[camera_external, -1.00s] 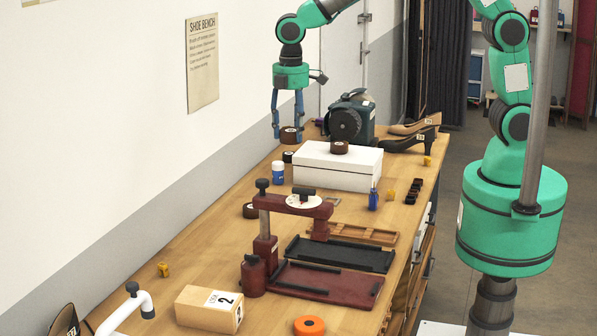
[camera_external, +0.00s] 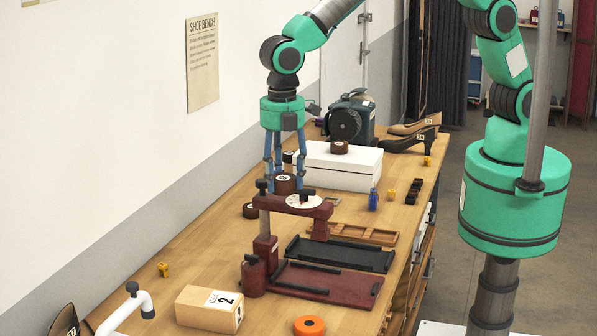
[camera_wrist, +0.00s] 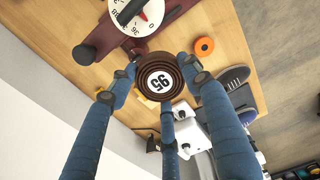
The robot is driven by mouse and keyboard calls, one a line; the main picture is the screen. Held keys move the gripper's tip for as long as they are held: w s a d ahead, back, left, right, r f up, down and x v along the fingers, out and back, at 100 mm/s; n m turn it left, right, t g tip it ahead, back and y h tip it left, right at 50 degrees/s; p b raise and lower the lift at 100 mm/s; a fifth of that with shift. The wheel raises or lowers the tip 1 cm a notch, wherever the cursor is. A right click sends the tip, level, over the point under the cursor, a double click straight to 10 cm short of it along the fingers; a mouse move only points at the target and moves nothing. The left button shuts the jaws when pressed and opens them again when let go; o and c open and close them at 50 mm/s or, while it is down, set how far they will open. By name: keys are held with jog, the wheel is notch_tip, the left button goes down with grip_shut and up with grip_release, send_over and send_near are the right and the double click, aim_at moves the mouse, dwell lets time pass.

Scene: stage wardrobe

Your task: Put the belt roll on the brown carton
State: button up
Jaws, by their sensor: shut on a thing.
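My gripper (camera_external: 285,182) has its blue fingers shut on a dark brown belt roll (camera_external: 284,186). It holds the roll above the bench, behind the red press. In the wrist view the roll (camera_wrist: 159,80) sits between the fingertips (camera_wrist: 160,82), with a white label reading 95. The brown carton (camera_external: 199,309), a tan box with a white label marked 2, stands at the near left of the bench in the external view. Its top looks bare. The held roll is well behind the carton and apart from it.
The dark red press (camera_external: 291,204) with its white dial stands between my gripper and the carton. A white box (camera_external: 338,169) carries another brown roll (camera_external: 339,147); a further roll (camera_external: 250,210) lies on the bench. A white curved pipe (camera_external: 136,304) stands left of the carton.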

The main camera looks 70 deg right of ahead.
jog(key=shift+s+a+f+n, duration=0.15)
jog(key=shift+s+a+f, duration=0.25)
jog(key=shift+a, duration=0.1)
jog(key=shift+s+a+f+n, duration=0.15)
jog(key=shift+s+a+f, duration=0.15)
jog(key=shift+a, duration=0.2)
notch_tip(320, 180, down, 17)
jog(key=shift+w+r, duration=0.1)
jog(key=shift+w, duration=0.05)
jog(key=shift+w, duration=0.1)
jog(key=p, duration=0.3)
send_over(225, 294)
jog(key=shift+f, duration=0.75)
jog(key=shift+f, duration=1.75)
jog(key=shift+f, duration=0.1)
